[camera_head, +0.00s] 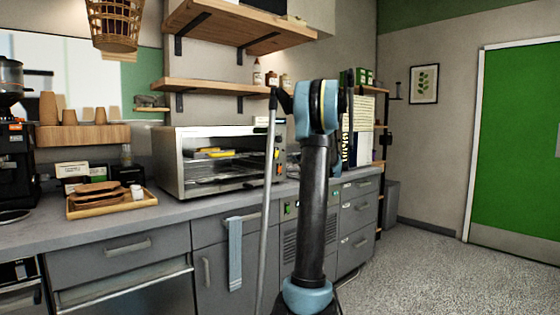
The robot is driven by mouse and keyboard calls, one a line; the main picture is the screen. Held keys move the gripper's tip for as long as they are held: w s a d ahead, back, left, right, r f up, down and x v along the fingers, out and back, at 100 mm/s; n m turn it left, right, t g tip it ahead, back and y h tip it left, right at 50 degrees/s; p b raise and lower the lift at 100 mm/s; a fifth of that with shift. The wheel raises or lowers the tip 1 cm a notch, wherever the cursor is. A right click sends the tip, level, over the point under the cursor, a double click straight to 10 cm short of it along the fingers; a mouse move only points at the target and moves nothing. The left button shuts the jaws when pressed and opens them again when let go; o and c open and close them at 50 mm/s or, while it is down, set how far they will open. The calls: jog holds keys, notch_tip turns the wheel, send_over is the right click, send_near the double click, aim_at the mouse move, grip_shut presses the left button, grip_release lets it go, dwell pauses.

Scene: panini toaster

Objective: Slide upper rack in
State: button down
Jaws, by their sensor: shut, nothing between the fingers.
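The toaster oven (170,165) is a silver box on the grey counter, left of my arm. Its front is open, and I can see into its dark inside. The upper rack (228,154) is inside at about mid-height, with yellow and brown food items (205,152) on or near it. A lower rack (222,178) shows beneath it. How far either rack stands out is too small to tell. My arm rises in front of the counter, right of the toaster. I cannot make out my gripper's fingers; they seem hidden behind the arm.
A wooden tray (88,212) with brown flat items sits left of the toaster. Wooden shelves (215,86) hang above it. A towel (236,255) hangs on the cabinet front below. A grey cabinet with drawers (358,215) is behind my arm. The floor (430,275) at right is clear.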

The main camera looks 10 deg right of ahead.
jog(key=s+a, duration=0.5)
jog(key=a, duration=0.6)
send_near(236, 156)
jog(key=x, duration=0.7)
jog(key=shift+w+d+f, duration=0.15)
jog(key=shift+w+d, duration=0.05)
jog(key=shift+d, duration=0.2)
jog(key=x, duration=0.4)
jog(key=shift+w+a, duration=0.1)
jog(key=shift+w, duration=0.2)
jog(key=shift+s, duration=0.1)
